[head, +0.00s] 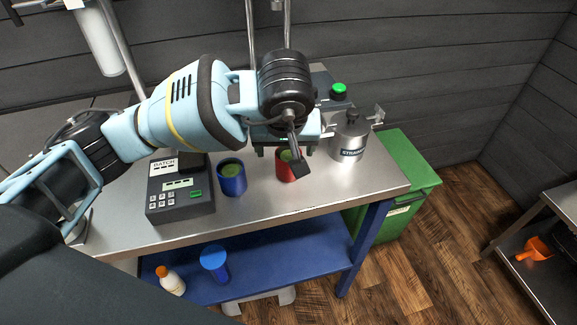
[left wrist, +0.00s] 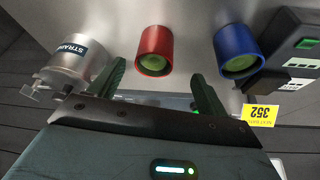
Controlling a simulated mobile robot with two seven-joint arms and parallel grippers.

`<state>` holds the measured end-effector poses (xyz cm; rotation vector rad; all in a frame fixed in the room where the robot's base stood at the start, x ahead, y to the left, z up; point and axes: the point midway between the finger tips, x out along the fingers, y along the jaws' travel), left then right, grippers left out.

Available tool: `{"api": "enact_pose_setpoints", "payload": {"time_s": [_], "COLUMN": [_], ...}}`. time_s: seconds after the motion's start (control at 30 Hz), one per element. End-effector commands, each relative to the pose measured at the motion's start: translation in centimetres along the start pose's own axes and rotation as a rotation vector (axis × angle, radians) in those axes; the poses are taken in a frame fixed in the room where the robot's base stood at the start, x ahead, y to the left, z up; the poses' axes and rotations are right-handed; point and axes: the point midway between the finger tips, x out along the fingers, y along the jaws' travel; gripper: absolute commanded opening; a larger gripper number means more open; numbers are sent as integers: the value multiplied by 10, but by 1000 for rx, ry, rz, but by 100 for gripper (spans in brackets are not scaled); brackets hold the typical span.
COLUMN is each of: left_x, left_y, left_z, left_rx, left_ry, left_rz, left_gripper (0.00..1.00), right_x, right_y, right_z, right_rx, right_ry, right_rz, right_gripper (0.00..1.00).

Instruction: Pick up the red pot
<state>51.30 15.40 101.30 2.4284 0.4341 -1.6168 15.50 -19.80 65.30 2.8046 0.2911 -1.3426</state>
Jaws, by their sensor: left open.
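The red pot (head: 284,175) stands upright on the steel table, with green contents inside. In the head view a dark part of my left arm hides some of it. My left gripper (head: 284,152) is open right beside the pot, on its wall side. In the left wrist view the red pot (left wrist: 155,42) lies ahead of the spread dark-green fingers (left wrist: 160,80), roughly centred on the gap between them. I see no contact with the pot. My right gripper is not in view.
A blue pot (head: 232,180) stands left of the red pot, beside a keypad device (head: 179,190). A steel strainer can (head: 349,138) is to the right, with a green button (head: 338,89) behind. The steel table (head: 330,192) has bare room in front. A green bin (head: 408,165) stands right.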

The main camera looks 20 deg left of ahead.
Motion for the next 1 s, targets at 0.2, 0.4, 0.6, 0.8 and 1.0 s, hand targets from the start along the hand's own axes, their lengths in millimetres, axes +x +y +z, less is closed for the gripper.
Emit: {"api": "enact_pose_setpoints", "payload": {"time_s": [0.2, 0.4, 0.6, 0.8, 1.0], "left_x": [21, 26, 50, 73, 76], "left_y": [1, 1, 7, 7, 7], "left_z": [1, 1, -2, -2, -3], "left_rx": [-1, -1, -2, -1, -1], "left_ry": [-4, -4, -6, -5, -2], "left_rz": [0, 1, 2, 2, 3], "left_gripper": [77, 77, 77, 77, 77], "right_x": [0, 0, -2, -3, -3], "right_y": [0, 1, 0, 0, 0], "right_z": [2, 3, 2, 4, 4], "right_rx": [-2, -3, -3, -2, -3], "right_ry": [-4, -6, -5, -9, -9], "right_rz": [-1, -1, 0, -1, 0], "right_gripper": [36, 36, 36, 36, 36]}}
